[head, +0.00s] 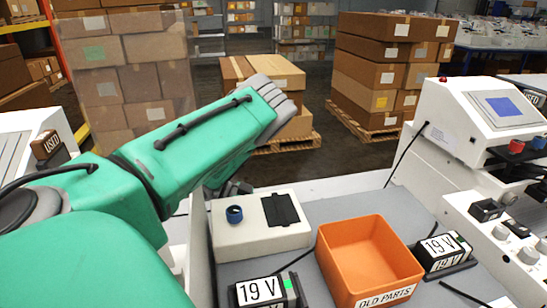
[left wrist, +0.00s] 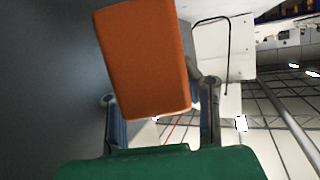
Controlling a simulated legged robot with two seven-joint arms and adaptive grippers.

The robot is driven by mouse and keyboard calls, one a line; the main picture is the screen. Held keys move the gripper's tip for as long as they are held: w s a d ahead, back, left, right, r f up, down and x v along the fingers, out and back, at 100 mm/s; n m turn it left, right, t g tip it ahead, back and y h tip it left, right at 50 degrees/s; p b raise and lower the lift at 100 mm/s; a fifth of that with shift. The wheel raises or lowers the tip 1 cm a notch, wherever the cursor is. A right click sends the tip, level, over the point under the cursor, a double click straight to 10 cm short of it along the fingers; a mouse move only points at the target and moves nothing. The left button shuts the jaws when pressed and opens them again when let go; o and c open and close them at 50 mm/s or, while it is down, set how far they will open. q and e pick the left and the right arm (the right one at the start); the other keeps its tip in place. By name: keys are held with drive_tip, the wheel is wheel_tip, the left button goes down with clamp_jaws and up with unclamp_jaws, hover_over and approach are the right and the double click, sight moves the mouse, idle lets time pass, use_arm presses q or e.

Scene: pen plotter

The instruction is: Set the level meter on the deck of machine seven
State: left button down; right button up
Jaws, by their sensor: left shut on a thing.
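In the left wrist view an orange block (left wrist: 145,55) with rounded edges sits between the two fingers of my left gripper (left wrist: 160,95). The gripper is shut on it. I take this block for the level meter; no dial or marking shows on its visible face. In the head view my left gripper (head: 236,188) is mostly hidden behind my green forearm, near the back edge of the cream box, and the block is hidden there. No number seven can be read on any machine, so I cannot tell which deck is machine seven's. My right gripper is not in view.
A cream box (head: 262,239) with a blue knob and dark panel stands on a grey surface (head: 350,201). An orange bin (head: 352,272) marked "OLD PARTS" stands beside 19 V blocks (head: 268,291) (head: 443,252). A white machine (head: 455,120) with a screen is at right.

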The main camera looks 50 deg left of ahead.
use_arm(q)
drive_tip(key=f, duration=0.2)
drive_tip(key=a+f, duration=0.1)
drive_tip(key=f, duration=0.1)
drive_tip(key=shift+f, duration=0.3)
drive_tip(key=shift+r, duration=0.1)
drive_tip(key=shift+d, duration=0.15)
drive_tip(key=c, duration=1.4)
unclamp_jaws()
drive_tip(key=shift+d, duration=0.1)
drive_tip(key=shift+r, duration=0.1)
